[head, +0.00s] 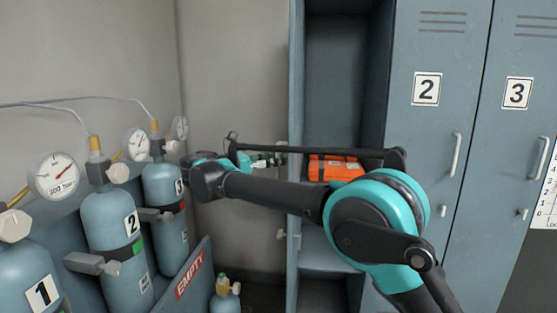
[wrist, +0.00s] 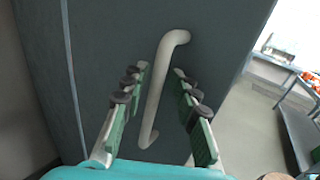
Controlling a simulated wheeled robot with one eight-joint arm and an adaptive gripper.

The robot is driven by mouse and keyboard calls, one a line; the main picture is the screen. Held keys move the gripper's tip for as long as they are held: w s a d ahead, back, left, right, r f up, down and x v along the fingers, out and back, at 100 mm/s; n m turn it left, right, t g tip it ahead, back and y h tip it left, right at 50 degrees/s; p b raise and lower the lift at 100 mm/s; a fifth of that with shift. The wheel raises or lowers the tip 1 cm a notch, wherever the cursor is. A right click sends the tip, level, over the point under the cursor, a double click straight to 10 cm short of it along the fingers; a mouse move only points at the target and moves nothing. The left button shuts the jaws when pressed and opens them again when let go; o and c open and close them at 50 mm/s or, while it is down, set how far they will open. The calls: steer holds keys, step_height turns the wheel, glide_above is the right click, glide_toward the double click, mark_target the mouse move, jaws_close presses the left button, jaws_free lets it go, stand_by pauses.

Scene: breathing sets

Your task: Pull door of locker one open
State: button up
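The locker at the left of the row stands open, with its dark inside (head: 337,75) in plain sight; I take it as locker one, though no number shows on it. Its door (head: 297,80) seems swung out and is seen nearly edge-on in the head view. In the wrist view the grey door face (wrist: 110,35) carries a pale upright handle (wrist: 155,95). My gripper (wrist: 160,72) is open, with one green-padded finger on each side of the handle and gaps visible between. In the head view my gripper (head: 270,158) is beside the door's outer side, partly hidden by my arm.
An orange case (head: 335,168) lies on a shelf inside the open locker. Locker two (head: 430,120) and locker three (head: 515,140) are shut. Numbered gas cylinders (head: 113,235) with gauges stand at the left, behind a panel marked EMPTY (head: 190,280). Open floor (wrist: 250,120) shows at right in the wrist view.

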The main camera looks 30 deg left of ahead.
stand_by(0.3)
steer(key=v, duration=0.7)
steer(key=shift+a, duration=0.15)
steer(key=shift+s, duration=0.25)
